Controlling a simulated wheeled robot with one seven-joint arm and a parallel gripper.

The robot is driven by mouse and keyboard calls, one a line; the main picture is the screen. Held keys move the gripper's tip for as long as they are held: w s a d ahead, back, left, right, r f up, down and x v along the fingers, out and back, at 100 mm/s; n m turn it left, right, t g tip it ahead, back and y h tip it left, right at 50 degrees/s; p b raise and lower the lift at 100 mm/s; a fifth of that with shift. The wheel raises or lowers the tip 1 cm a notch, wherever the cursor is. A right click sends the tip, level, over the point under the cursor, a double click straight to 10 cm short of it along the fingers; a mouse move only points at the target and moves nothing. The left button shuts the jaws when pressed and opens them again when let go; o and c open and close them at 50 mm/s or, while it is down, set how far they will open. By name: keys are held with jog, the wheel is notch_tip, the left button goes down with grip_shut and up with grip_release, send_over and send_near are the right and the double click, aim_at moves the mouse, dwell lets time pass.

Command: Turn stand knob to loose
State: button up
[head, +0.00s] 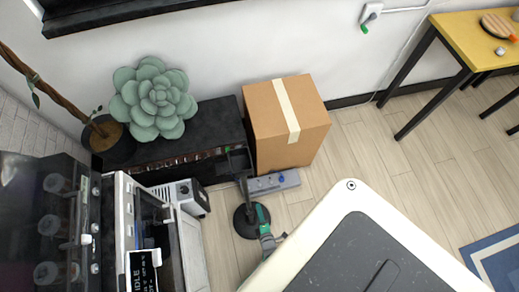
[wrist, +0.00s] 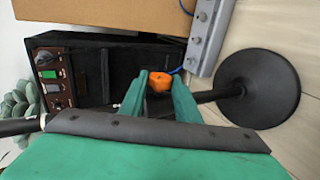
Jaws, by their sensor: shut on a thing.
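The stand knob (wrist: 160,79) is a small orange knob on the black pole of a stand, seen in the wrist view. My gripper (wrist: 158,90) has its two green fingers on either side of the knob, closed on it. The stand's round black base (wrist: 260,88) shows at the right of the wrist view. In the head view the stand base (head: 246,231) is on the floor, and my green gripper (head: 262,216) is beside the pole. The knob is not visible there. No loose or tight marking can be read.
A cardboard box (head: 272,126) and a dark cabinet (head: 215,120) with a succulent (head: 154,98) stand behind. A grey power strip (head: 271,183) lies close behind the stand. White machines (head: 190,250) stand at the left. Open floor (head: 375,155) lies to the right.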

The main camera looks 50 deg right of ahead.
dwell(0.3)
jog(key=o, duration=1)
jog(key=shift+o, duration=0.2)
jog(key=v, duration=1)
jog(key=shift+s+a+r, duration=0.15)
jog(key=shift+s+a, duration=0.15)
